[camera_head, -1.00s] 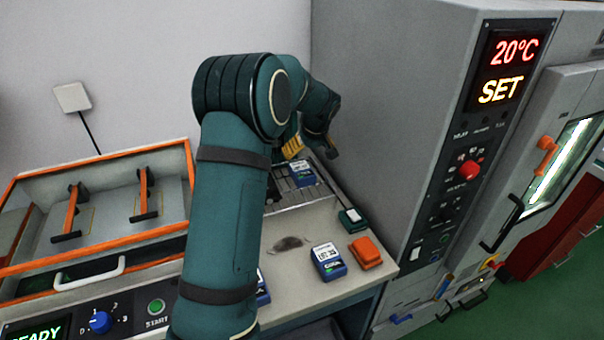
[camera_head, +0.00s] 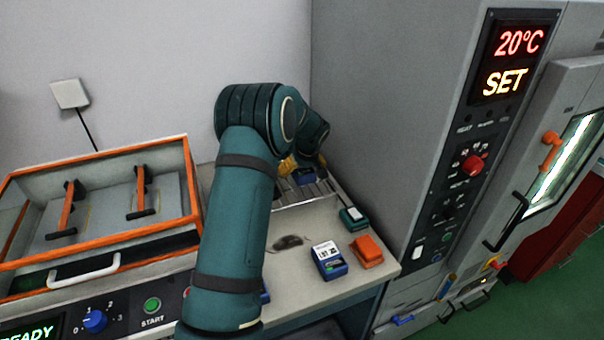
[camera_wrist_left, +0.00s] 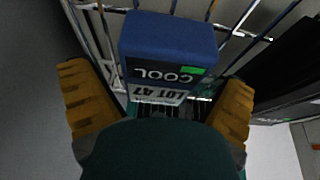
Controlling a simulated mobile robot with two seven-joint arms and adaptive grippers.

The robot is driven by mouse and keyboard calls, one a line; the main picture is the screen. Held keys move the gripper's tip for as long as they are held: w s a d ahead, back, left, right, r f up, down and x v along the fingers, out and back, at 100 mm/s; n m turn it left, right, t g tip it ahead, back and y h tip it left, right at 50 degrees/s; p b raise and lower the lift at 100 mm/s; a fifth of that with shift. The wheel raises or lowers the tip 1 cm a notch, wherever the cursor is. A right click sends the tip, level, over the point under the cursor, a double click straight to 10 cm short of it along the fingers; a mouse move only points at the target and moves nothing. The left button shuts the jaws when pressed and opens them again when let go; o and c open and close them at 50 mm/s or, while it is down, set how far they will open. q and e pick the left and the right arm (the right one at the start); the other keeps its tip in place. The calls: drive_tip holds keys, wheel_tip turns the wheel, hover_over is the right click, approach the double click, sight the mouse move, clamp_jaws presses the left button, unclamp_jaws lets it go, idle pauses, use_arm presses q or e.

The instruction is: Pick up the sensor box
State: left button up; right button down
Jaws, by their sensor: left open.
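A blue box (camera_head: 305,178) with a white label sits on a wire rack (camera_head: 318,191) at the back of the bench. In the left wrist view the blue box (camera_wrist_left: 168,38) shows "COOL" and "LOT A7", reading upside down. My left gripper (camera_head: 304,164) is at this box. In the wrist view the yellow fingers of my left gripper (camera_wrist_left: 157,88) are apart, one toward each side of the box, with gaps between fingers and box. Another blue box (camera_head: 328,261) with a white label stands on the bench front. My left forearm hides part of the bench.
A green box (camera_head: 353,218) and an orange box (camera_head: 367,250) stand at the bench's right side. A dark smudge (camera_head: 288,242) marks the bench. The grey chamber (camera_head: 400,110) rises close on the right. An orange-rimmed tray unit (camera_head: 100,238) is on the left.

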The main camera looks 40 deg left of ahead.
use_arm(q)
drive_tip(key=shift+r, duration=0.1)
drive_tip(key=c, duration=1.4)
